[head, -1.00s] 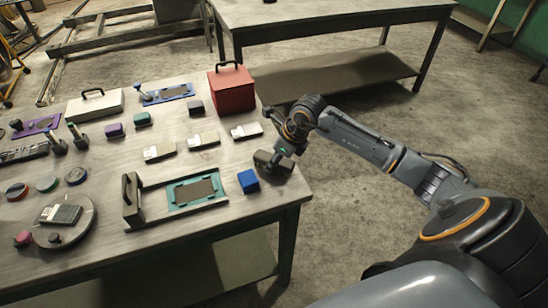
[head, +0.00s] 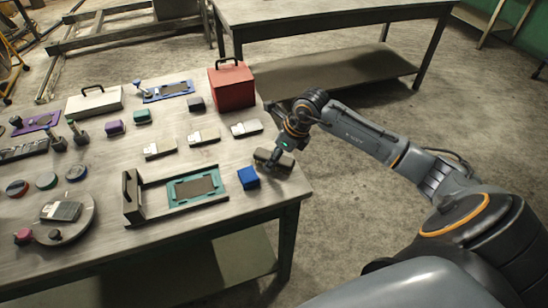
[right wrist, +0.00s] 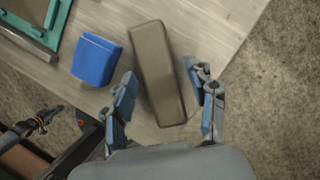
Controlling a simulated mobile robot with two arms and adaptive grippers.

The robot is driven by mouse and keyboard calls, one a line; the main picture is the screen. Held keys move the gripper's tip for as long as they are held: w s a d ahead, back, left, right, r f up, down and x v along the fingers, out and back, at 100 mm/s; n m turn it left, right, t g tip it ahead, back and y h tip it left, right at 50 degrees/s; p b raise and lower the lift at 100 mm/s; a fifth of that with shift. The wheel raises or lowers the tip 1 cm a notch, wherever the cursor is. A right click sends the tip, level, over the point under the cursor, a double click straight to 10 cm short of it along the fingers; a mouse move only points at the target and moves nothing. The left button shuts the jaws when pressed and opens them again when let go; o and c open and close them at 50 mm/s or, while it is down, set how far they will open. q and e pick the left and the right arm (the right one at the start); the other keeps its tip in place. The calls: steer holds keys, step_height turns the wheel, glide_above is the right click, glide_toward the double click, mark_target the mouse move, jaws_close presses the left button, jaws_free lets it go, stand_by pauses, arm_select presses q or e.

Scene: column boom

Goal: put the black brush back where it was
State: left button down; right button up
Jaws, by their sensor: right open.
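A brush (head: 62,211) with a dark part and a pale grey part lies on the round grey tray (head: 88,222) at the left; I cannot tell for sure that it is the black brush. My right gripper (head: 268,172) is open at the right edge of the table. In the right wrist view its fingers (right wrist: 163,76) stand on either side of a long grey-brown block (right wrist: 158,70), with a gap showing on the right. The block (head: 273,156) is partly hidden by the gripper in the head view. My left gripper is not in view.
A blue block (head: 248,178) sits just left of the gripper, beside a holder with a teal frame (head: 174,190). Several pale brushes (head: 204,136) lie behind. A red box (head: 232,88) stands at the back. The table edge (head: 290,205) is close.

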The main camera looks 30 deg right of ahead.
steer(key=b+v, duration=0.1)
steer(key=v, duration=1)
steer(key=shift+f, duration=0.15)
